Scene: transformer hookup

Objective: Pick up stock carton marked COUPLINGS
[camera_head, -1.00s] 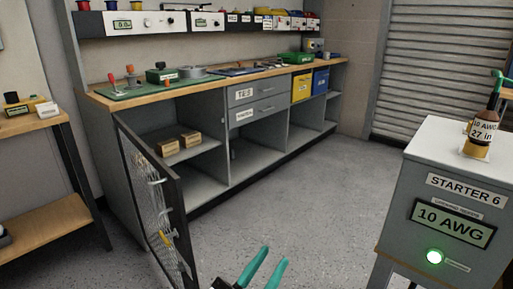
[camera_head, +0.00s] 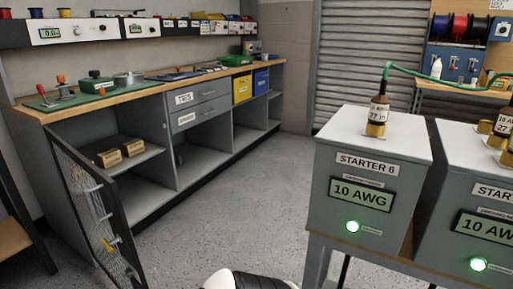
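Two small brown cartons sit side by side on the upper shelf inside the open cabinet: a left carton (camera_head: 108,158) and a right carton (camera_head: 133,147). Each has a pale label on its front, too small to read, so I cannot tell which is marked COUPLINGS. The cabinet's mesh door (camera_head: 98,210) stands open, swung out toward me. Neither gripper's fingers show. Only a white and black part of my own arm shows at the bottom edge, well apart from the cartons.
The wooden bench top (camera_head: 150,86) above the cabinet holds tools and a green mat. Grey starter boxes, one marked STARTER 6 (camera_head: 366,165), stand on a stand at right, with a green cable above. Open grey floor (camera_head: 240,205) lies between.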

